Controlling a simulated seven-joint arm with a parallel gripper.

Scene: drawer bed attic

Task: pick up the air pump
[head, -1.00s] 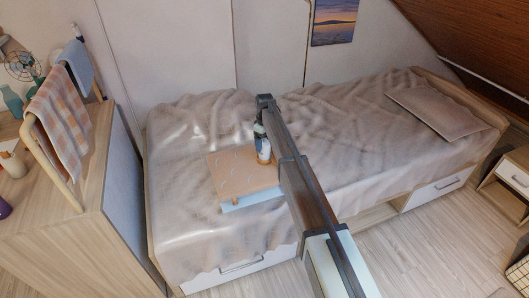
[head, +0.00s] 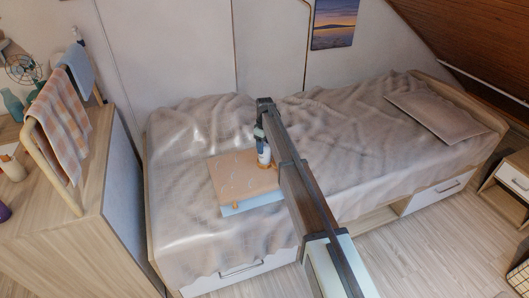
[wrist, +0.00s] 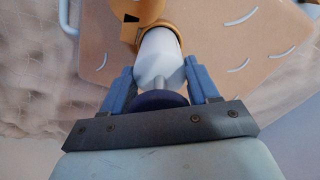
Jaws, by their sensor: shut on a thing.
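The air pump (head: 264,154) has a white body and an orange base. It stands at the right part of an orange-tan board with pale curved marks (head: 238,178) on the bed. In the wrist view the pump's white body (wrist: 160,52) and a dark blue part nearest me lie between my fingers. My gripper (wrist: 162,82) is shut on the air pump, one blue finger on each side. In the head view my gripper (head: 261,136) is over the pump's top, and my arm hides part of it. I cannot tell whether the base is clear of the board.
The board lies on the rumpled bed cover (head: 190,215), with a pale blue flat thing (head: 252,204) under its front edge. A pillow (head: 437,112) lies at the far right. A wooden cabinet (head: 75,240) stands left of the bed. The cover beside the board is clear.

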